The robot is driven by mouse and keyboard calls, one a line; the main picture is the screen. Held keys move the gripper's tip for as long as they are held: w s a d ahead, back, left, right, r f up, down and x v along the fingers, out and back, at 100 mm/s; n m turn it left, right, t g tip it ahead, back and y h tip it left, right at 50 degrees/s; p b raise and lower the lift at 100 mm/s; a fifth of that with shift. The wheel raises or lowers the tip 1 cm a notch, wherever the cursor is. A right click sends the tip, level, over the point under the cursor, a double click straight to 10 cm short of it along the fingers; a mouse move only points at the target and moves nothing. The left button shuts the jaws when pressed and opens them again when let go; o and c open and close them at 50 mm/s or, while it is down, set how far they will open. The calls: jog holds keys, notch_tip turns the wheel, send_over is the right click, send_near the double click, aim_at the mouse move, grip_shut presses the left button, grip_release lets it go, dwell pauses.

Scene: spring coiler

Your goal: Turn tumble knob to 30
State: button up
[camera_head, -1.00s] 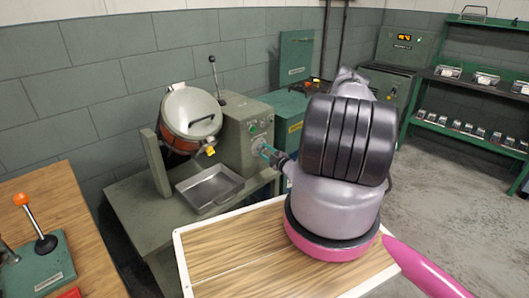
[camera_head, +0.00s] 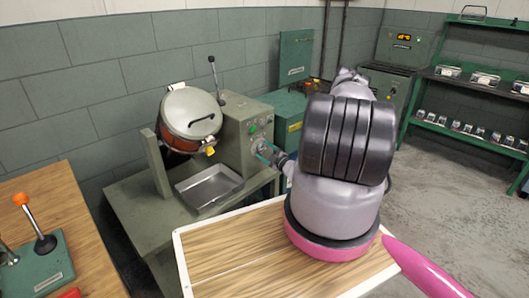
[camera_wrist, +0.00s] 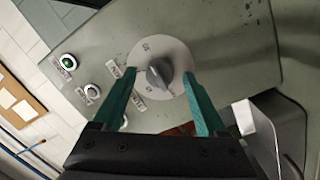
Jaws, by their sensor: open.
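The tumble knob (camera_wrist: 160,73) is a dark grey pointer knob on a round, light dial plate (camera_wrist: 176,50) with small marks that I cannot read clearly. It is on the side face of the green-grey machine (camera_head: 240,133), and my arm partly hides that spot in the head view. My gripper (camera_wrist: 157,76) has two green fingers, open, one to each side of the knob with gaps between fingers and knob. In the head view my gripper (camera_head: 265,154) is right at the machine's face.
Buttons with labels, one of them a green one (camera_wrist: 93,91), sit left of the dial in the wrist view. The drum with its lid (camera_head: 192,113) and a metal tray (camera_head: 209,186) are left of my gripper. A wooden tabletop (camera_head: 230,255) is below my arm.

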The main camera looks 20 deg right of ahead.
jog(key=v, duration=1)
jog(key=shift+s, duration=0.35)
jog(key=shift+d, duration=0.15)
